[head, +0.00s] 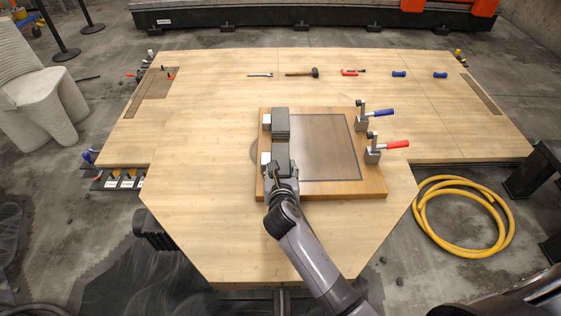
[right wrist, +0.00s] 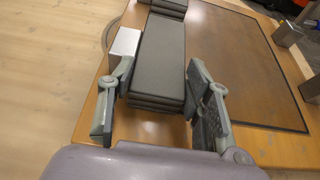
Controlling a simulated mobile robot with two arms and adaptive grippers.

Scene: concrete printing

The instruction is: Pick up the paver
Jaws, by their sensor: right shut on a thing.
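A dark grey paver (head: 281,153) lies lengthwise along the left side of a wooden board on the table. It also shows in the right wrist view (right wrist: 161,55), where its near end has layered edges, like thin slabs stacked. Another grey paver (head: 280,122) sits just beyond it. My right gripper (head: 283,180) is at the near end of the front paver, with one finger on each side. In the right wrist view the right gripper (right wrist: 160,108) is shut on that paver. The paver appears to rest on the board. My left gripper is not in view.
The wooden board (head: 375,187) has a dark inset panel (head: 325,145) right of the pavers. White blocks (head: 266,158) touch or nearly touch their left side. A blue-handled clamp (head: 378,113) and red-handled clamp (head: 393,145) stand on its right edge. A hammer (head: 302,73) lies farther back.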

